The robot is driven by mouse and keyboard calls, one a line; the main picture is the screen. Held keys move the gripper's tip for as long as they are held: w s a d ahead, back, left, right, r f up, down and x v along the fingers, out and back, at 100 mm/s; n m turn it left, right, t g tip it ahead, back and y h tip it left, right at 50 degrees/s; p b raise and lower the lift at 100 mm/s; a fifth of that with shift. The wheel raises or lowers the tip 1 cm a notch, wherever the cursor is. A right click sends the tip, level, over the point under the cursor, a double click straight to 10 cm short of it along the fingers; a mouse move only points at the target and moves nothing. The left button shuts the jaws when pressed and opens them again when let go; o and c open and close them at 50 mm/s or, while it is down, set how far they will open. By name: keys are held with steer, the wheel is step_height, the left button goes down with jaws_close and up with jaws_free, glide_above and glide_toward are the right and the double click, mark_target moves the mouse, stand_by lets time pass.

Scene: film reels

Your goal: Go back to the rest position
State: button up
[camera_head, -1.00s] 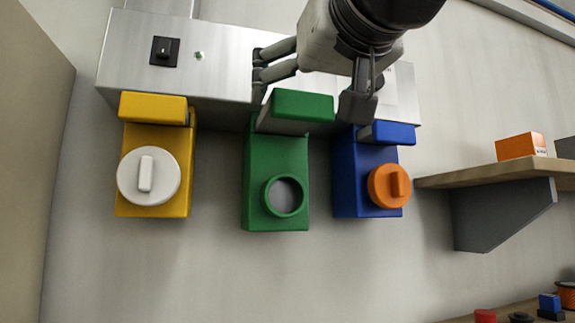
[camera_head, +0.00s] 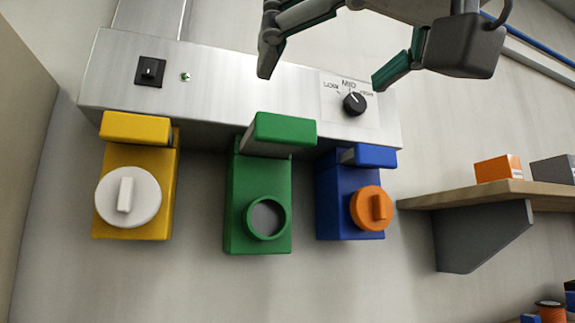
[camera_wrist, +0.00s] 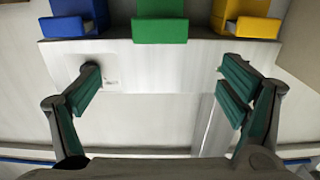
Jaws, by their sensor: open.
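My gripper (camera_head: 322,78) is open and empty in the head view, at the upper right in front of the top of the metal panel (camera_head: 225,85). One finger hangs over the panel's upper middle, the other near its right end. In the wrist view my gripper (camera_wrist: 168,88) shows both fingers wide apart with the panel (camera_wrist: 165,62) between and beyond them. Below the panel are a yellow box (camera_head: 155,210) with a white knob, a green box (camera_head: 245,190) with a round opening, and a blue box (camera_head: 335,205) with an orange knob. The fingers appear apart from these boxes.
The panel bears a black switch (camera_head: 150,72), a small green light and a black dial (camera_head: 354,103) marked LOW, MID, HIGH. A wooden shelf (camera_head: 470,194) with an orange box (camera_head: 497,168) stands at right. A brown surface (camera_head: 35,100) rises at left. The wall below the boxes is clear.

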stand_by(0.3)
steer(key=w+d+f+m+g+h, duration=0.1)
steer(key=w+d+f+g+h, duration=0.2)
steer(key=f, duration=0.8)
steer(key=w+d+f+m+g+h, duration=0.15)
steer(key=w+d+f, duration=0.25)
steer(key=f, duration=0.8)
steer(key=s+d+f+g, duration=0.2)
steer(key=f, duration=0.6)
steer(key=s+d+f+g, duration=0.2)
steer(key=f+g, duration=0.1)
steer(key=f, duration=0.5)
steer(key=s+d+f+g, duration=0.2)
steer(key=f+g, duration=0.1)
steer(key=f, duration=0.5)
steer(key=shift+s+d+m, duration=0.15)
steer(key=shift+s+m, duration=0.2)
steer(key=shift+s, duration=0.05)
steer(key=shift+h, duration=0.25)
